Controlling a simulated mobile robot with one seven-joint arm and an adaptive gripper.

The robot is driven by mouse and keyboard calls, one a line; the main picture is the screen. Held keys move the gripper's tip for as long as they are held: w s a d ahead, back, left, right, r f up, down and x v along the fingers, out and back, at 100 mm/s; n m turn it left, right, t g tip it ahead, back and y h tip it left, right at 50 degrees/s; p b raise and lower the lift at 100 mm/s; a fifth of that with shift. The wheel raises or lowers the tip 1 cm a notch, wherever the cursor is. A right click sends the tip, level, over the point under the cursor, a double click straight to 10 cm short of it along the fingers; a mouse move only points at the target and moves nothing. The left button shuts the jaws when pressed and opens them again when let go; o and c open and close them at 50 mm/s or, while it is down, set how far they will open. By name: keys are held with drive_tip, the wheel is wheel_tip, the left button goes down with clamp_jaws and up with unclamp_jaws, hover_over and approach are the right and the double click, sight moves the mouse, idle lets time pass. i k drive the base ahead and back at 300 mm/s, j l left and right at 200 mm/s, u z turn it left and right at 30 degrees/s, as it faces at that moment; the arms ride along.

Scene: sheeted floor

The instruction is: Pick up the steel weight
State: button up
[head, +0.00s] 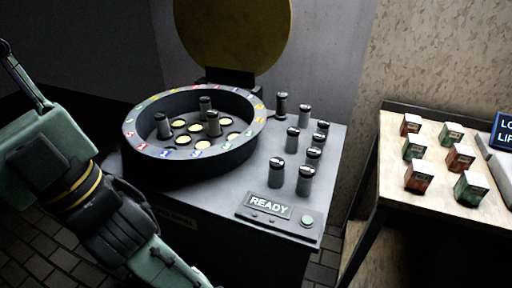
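Several small grey metal-looking cylinders stand upright on the deck of a grey machine; one is at the front (305,180), one in the middle (292,140), and a darker one at the back (281,104). Three similar cylinders stand inside the machine's round drum (208,167), including one at its left (162,126). I cannot tell which of these is the steel weight. My arm crosses the left and lower left, apart from the cylinders in the picture. My gripper is not clearly in view.
The drum has a raised rim with coloured labels, pale discs inside and a round yellowish plate (232,35) behind. A READY panel (269,207) is at the deck's front. At right, a table (398,165) holds several red and green boxes and a partly cut-off sign (504,132).

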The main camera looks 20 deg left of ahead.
sight(318, 139)
drive_tip(key=i+l+u, duration=0.1)
drive_tip(key=u, duration=0.3)
drive_tip(key=l+u, duration=0.3)
drive_tip(key=u, duration=0.15)
drive_tip(key=l+u, duration=0.2)
drive_tip(key=u, duration=0.2)
drive_tip(key=l+u, duration=0.3)
drive_tip(key=l, duration=0.9)
drive_tip(key=i+l, duration=0.35)
drive_tip(key=l, duration=0.2)
